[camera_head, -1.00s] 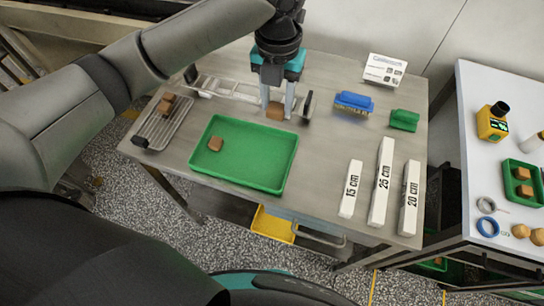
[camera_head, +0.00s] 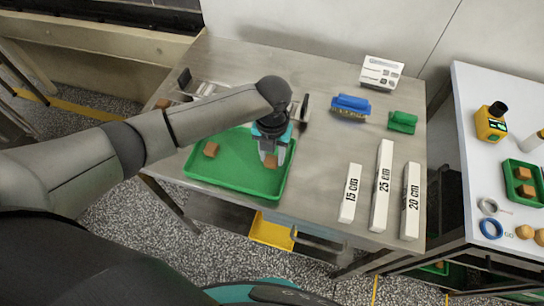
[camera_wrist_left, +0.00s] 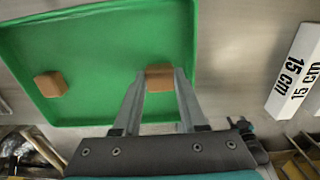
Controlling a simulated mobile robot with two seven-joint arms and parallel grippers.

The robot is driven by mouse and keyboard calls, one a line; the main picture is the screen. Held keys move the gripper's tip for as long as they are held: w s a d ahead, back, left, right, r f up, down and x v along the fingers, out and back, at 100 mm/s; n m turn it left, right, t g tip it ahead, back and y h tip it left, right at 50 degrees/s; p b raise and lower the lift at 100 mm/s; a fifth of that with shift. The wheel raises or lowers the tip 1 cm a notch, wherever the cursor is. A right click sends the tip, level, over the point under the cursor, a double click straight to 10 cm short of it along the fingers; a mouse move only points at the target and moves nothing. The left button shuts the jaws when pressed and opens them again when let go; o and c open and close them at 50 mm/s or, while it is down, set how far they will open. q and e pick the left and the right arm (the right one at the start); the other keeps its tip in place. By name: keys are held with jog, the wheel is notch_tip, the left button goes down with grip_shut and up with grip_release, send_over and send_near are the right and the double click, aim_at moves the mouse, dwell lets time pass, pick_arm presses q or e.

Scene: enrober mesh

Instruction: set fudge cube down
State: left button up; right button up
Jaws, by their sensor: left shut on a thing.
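My left gripper (camera_head: 271,158) is over the right part of the green tray (camera_head: 230,186) and shut on a brown fudge cube (camera_head: 270,161). The held cube also shows between the fingertips in the left wrist view (camera_wrist_left: 159,76), at or just above the tray floor; I cannot tell if it touches. A second fudge cube (camera_head: 211,149) lies in the left part of the tray, apart from the gripper, and it also shows in the left wrist view (camera_wrist_left: 51,84). My right gripper is not in view.
A metal rack behind the tray is partly hidden by my arm. Bare table lies right of the tray.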

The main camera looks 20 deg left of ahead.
aim_at(272, 158)
pick_arm(q)
jog(key=shift+f, duration=0.5)
jog(key=o, duration=1)
jog(key=shift+f, duration=0.15)
jog(key=shift+r, duration=0.25)
notch_tip(272, 158, up, 12)
jog(key=shift+f+p, duration=0.1)
jog(key=shift+p, duration=0.6)
